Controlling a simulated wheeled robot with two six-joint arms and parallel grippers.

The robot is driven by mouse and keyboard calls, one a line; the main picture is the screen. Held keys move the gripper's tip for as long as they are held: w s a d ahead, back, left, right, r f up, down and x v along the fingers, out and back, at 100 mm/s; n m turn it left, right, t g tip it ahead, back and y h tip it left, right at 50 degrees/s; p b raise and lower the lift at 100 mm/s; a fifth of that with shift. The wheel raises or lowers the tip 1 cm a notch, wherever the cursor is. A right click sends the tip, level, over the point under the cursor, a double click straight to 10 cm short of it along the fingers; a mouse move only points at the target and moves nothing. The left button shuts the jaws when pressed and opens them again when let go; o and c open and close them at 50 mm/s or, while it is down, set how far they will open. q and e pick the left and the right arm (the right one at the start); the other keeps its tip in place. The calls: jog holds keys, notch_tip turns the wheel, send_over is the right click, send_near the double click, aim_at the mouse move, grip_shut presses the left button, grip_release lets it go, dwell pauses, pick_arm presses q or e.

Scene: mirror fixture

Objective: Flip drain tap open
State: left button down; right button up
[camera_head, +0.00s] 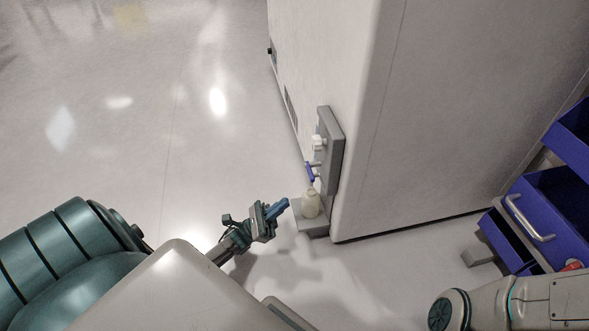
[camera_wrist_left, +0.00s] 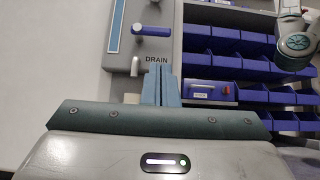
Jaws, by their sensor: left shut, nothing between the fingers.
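The drain tap has a blue lever (camera_head: 311,172) on a grey panel (camera_head: 335,150) fixed to the side of a large white cabinet. In the left wrist view the blue lever (camera_wrist_left: 151,31) lies about level, above the word DRAIN, with a pale spout below it. My left gripper (camera_head: 282,207) is shut and empty, with its blue fingers below and to the left of the lever in the head view, apart from it. The fingers also show in the left wrist view (camera_wrist_left: 162,86), below the lever. My right gripper is out of view.
A cream bottle (camera_head: 311,204) stands on a small grey ledge (camera_head: 313,228) under the tap, close to my left fingertips. A white fitting (camera_head: 318,143) sits above the lever. Blue drawers (camera_head: 558,210) stand at the right. The floor at the left is clear.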

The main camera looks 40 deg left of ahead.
aim_at(310, 172)
pick_arm(q)
jog(key=b+x, duration=0.2)
jog(key=x, duration=0.7)
jog(key=shift+r, duration=0.15)
